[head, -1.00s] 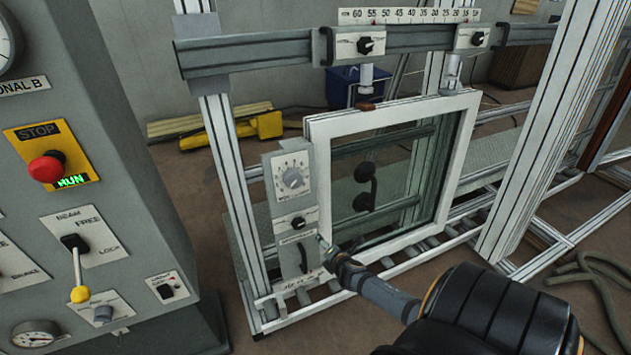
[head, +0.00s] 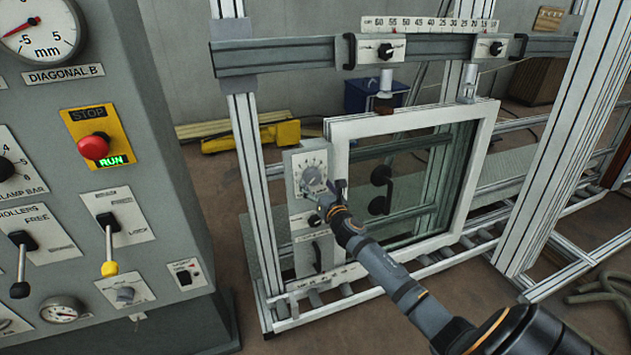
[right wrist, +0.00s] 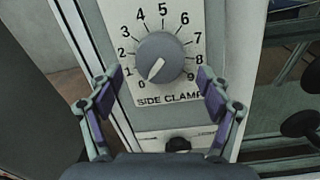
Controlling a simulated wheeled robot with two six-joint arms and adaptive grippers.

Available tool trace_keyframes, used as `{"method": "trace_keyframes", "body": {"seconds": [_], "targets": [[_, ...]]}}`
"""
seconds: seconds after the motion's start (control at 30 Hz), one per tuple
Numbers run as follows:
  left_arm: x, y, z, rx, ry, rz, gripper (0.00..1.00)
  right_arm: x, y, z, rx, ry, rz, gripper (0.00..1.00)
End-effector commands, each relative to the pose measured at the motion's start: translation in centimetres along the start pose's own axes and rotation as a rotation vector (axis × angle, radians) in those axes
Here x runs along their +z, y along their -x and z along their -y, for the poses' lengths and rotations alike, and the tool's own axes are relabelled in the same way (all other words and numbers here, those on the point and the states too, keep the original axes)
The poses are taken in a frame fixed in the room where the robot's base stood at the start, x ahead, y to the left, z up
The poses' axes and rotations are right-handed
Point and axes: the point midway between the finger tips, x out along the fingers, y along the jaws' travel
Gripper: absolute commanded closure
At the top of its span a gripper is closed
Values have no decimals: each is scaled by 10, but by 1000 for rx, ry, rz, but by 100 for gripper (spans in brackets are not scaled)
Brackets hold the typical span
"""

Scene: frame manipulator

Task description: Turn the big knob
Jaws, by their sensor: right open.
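The big knob (right wrist: 158,57) is a round grey dial on a plate lettered SIDE CLAMP, with numbers from 0 to 9 around it. Its white pointer mark points down-left, towards the 0. In the head view the knob (head: 313,178) sits on the grey box left of the white window frame, partly behind my right gripper (head: 326,193). In the right wrist view my right gripper (right wrist: 158,75) is open, with one finger on each side of the knob's lower part. Gaps show between the fingertips and the knob. My left gripper is not in view.
A smaller dark knob (right wrist: 178,144) lies below the big one. The white window frame (head: 412,122) stands close to the right. A control console (head: 150,200) with a red stop button (head: 94,147) and levers fills the left. Upright metal posts (head: 550,130) stand at right.

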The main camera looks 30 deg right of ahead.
Motion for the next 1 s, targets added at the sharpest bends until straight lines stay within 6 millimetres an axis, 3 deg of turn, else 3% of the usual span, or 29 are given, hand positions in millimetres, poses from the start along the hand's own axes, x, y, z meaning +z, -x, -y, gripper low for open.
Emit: {"method": "trace_keyframes", "body": {"seconds": [0.13, 0.43, 0.83, 1.0], "targets": [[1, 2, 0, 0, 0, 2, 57, 0, -14, 0, 0, 0, 0, 22], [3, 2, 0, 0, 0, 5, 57, -1, -17, 0, 1, 0, -1, 22], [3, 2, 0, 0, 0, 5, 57, -1, -16, 0, 0, 0, -1, 76], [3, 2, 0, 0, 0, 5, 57, -1, -16, 0, -1, -8, -1, 76]]}}
